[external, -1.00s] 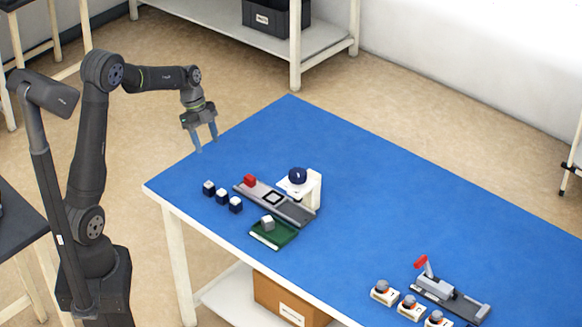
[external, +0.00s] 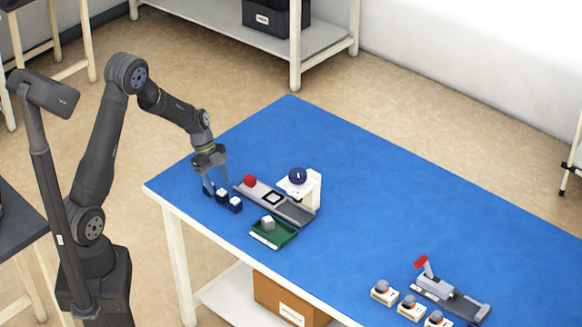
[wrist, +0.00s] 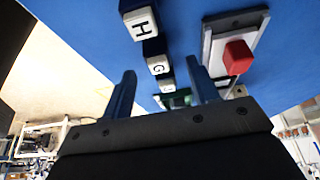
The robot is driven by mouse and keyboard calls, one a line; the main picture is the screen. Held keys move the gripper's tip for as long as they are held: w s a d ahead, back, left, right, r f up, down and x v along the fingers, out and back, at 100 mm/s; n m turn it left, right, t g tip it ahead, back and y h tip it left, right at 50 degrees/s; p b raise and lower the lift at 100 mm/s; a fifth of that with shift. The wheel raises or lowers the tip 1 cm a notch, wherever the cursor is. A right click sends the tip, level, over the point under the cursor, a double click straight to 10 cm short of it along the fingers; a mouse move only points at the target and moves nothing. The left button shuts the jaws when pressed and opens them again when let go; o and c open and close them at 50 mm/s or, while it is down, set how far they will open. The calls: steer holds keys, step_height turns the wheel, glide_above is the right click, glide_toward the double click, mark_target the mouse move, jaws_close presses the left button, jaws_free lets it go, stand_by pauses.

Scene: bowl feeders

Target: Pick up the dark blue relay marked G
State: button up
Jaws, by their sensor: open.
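Three dark blue blocks with white lettered tops stand in a row near the table's left edge. In the wrist view the closest is marked H (wrist: 142,25), the middle one is the relay marked G (wrist: 157,63), and the third block's (wrist: 167,86) letter is too small to read. The G relay matches the middle block (external: 222,195) in the external view. My gripper (external: 217,184) is open and points down over the left part of the row. In the wrist view my fingers (wrist: 162,88) are apart with nothing held; the G relay appears between and beyond their tips.
A grey track (external: 290,210) with a red block (external: 250,180) lies just right of the row. A white stand (external: 312,190) holds a dark blue round part (external: 297,175). A green tray (external: 272,237) sits in front. The far table is clear.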

mark_target(221, 191)
steer(key=x, duration=0.4)
steer(key=shift+s, duration=0.15)
steer(key=c, duration=1.1)
steer(key=shift+o, duration=0.2)
